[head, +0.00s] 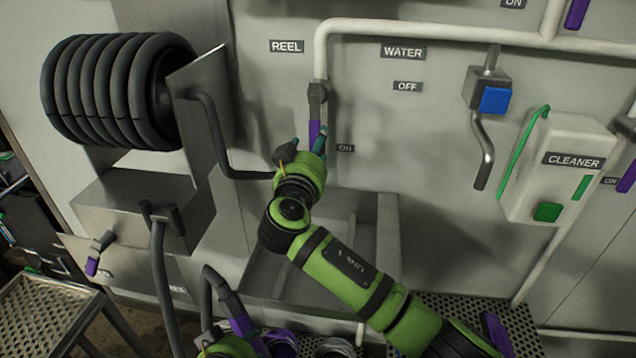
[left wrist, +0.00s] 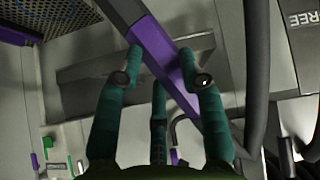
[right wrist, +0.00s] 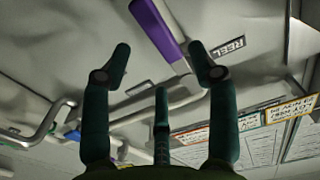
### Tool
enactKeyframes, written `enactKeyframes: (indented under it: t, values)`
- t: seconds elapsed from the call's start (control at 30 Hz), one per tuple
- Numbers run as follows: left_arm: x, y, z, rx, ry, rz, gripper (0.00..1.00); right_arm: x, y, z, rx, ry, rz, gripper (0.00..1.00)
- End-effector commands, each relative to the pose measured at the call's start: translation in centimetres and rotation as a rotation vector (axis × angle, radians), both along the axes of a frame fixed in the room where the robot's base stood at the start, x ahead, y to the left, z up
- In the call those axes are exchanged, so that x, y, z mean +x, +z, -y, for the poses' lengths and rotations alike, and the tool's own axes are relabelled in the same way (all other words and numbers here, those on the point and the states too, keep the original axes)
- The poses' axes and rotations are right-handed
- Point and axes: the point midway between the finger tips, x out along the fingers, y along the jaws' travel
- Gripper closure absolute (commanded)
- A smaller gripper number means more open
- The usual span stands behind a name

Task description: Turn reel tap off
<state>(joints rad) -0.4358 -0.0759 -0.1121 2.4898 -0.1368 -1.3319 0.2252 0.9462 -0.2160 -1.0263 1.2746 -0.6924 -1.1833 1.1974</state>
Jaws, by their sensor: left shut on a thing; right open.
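The reel tap has a purple lever (head: 314,132) below a dark valve body (head: 317,92) on the white pipe, under the REEL label (head: 287,46). The lever hangs straight down towards an ON label (head: 345,148); an OFF label (head: 407,87) is up to the right. My right gripper (head: 302,150) is open at the lever's lower end. In the right wrist view the purple lever (right wrist: 154,28) lies ahead between the spread fingers. My left gripper (left wrist: 160,58) is shut on a purple handle (left wrist: 170,68), low in the head view (head: 238,338).
A black hose reel (head: 110,90) and its steel bracket (head: 205,85) stand left of the tap. A steel basin (head: 385,250) is below. A blue-handled valve (head: 494,100) and a CLEANER dispenser (head: 560,165) are right. A perforated tray (head: 45,315) is lower left.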

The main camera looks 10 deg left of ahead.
Motion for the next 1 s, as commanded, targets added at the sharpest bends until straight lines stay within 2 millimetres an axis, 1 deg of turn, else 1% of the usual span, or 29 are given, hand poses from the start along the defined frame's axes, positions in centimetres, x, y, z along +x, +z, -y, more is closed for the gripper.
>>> enactKeyframes:
  t: [0.03, 0.2, 0.4, 0.6, 0.97, 1.0]
  values:
    - [0.0, 0.1, 0.0, 0.0, 0.0, 0.002, 1.0, 1.0, 0.2, 0.1, -0.002, -0.004, 0.001, 0.41]
    - [0.0, 0.1, 0.0, 0.0, 0.0, 0.002, 1.0, 3.5, 0.1, 0.0, -0.003, -0.001, 0.001, 0.41]
    - [0.0, 0.1, 0.0, 0.0, 0.0, 0.002, 1.0, 5.5, 0.1, -0.1, -0.001, 0.002, 0.0, 0.41]
    - [0.0, 0.1, 0.0, 0.0, 0.0, 0.002, 1.0, 6.5, 0.0, 0.0, 0.0, 0.001, 0.0, 0.41]
    - [0.0, 0.1, 0.0, 0.0, 0.0, 0.002, 1.0, 6.7, 0.0, 0.0, 0.001, 0.001, 0.0, 0.41]
    - [0.0, 0.1, 0.0, 0.0, 0.0, 0.002, 1.0, 6.7, 0.0, 0.0, 0.001, 0.001, 0.0, 0.56]
